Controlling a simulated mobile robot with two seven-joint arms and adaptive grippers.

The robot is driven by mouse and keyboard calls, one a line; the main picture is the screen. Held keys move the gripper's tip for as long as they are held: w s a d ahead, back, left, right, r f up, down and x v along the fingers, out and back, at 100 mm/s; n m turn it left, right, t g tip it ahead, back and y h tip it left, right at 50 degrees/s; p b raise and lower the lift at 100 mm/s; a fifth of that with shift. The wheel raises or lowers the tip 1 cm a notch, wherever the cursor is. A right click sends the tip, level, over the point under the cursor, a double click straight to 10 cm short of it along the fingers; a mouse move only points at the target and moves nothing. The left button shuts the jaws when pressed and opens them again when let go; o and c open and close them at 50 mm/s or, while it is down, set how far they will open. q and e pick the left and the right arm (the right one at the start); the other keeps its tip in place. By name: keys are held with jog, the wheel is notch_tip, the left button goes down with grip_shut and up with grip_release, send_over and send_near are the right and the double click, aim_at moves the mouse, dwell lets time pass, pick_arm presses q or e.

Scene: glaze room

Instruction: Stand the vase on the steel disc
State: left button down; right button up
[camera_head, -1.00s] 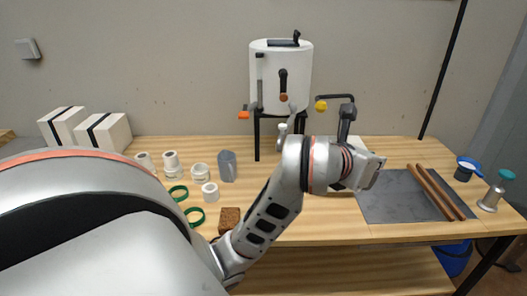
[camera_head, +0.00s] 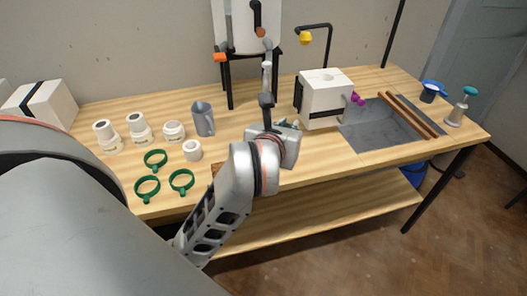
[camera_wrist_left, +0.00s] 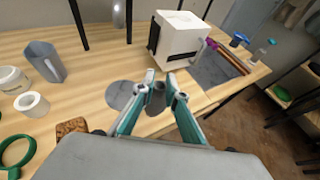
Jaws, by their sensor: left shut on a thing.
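My left gripper (camera_wrist_left: 160,92) has teal fingers, shut on a small grey thing, seemingly the vase (camera_wrist_left: 156,100), in the left wrist view. Only its upper part shows between the fingertips; its base is hidden, so I cannot tell whether it touches anything. The steel disc (camera_wrist_left: 119,95) lies flat on the table just left of the fingertips in that view. In the head view my left gripper (camera_head: 290,124) is over the front middle of the table, and its wrist hides the held thing. My right gripper is not in view.
A strapped white block (camera_head: 325,98) stands close behind the gripper, with a grey slab (camera_head: 380,130) and brown rods (camera_head: 412,115) to its right. A grey jug (camera_head: 203,119), white pots (camera_head: 173,132) and green rings (camera_head: 147,188) stand or lie left. A brown block (camera_wrist_left: 72,126) is near.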

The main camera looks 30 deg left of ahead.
pick_arm(q)
jog(key=s+a+f+n+g+y+b, duration=0.1)
jog(key=s+a+f+n+y+b, duration=0.15)
jog(key=s+f, duration=0.5)
jog(key=shift+n+y, duration=0.25)
jog(key=shift+y, duration=0.2)
jog(key=x, duration=0.6)
jog(key=r+x, duration=0.1)
jog(key=x, duration=0.4)
jog(key=w+r+x, duration=0.1)
jog(key=x, duration=0.5)
jog(key=shift+w+a+r, duration=0.1)
jog(key=shift+w+a, duration=0.15)
jog(key=shift+a, duration=0.1)
